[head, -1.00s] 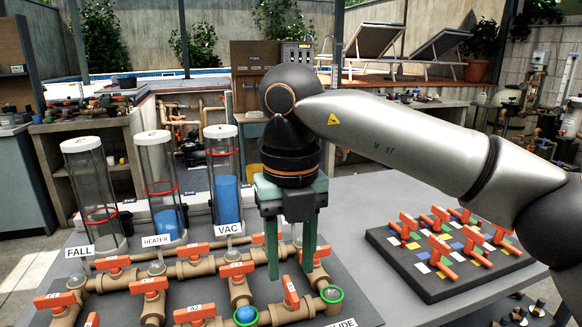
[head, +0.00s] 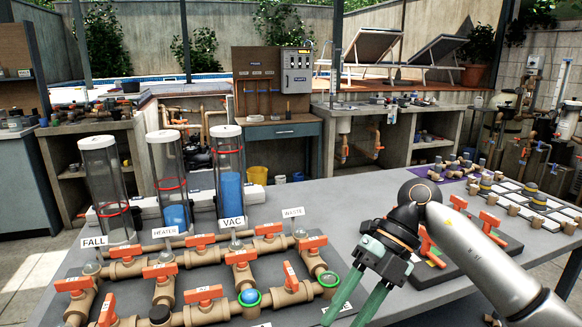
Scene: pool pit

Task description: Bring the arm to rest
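My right gripper (head: 358,302), with green fingers, comes in on my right arm (head: 468,255) from the lower right. Its fingers are apart with nothing seen between them, and point down and left at the bottom edge of the head view. It is just right of the pipe board (head: 240,318), apart from the valves as far as I can see. The fingertips are at or beyond the picture's edge. My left gripper is not in view.
Three clear tubes (head: 231,178) with red rings stand behind the brown pipes with orange valve handles (head: 161,270). A dark board with orange-handled pieces (head: 489,222) is partly hidden behind my arm. The grey table (head: 345,205) is bare between the boards.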

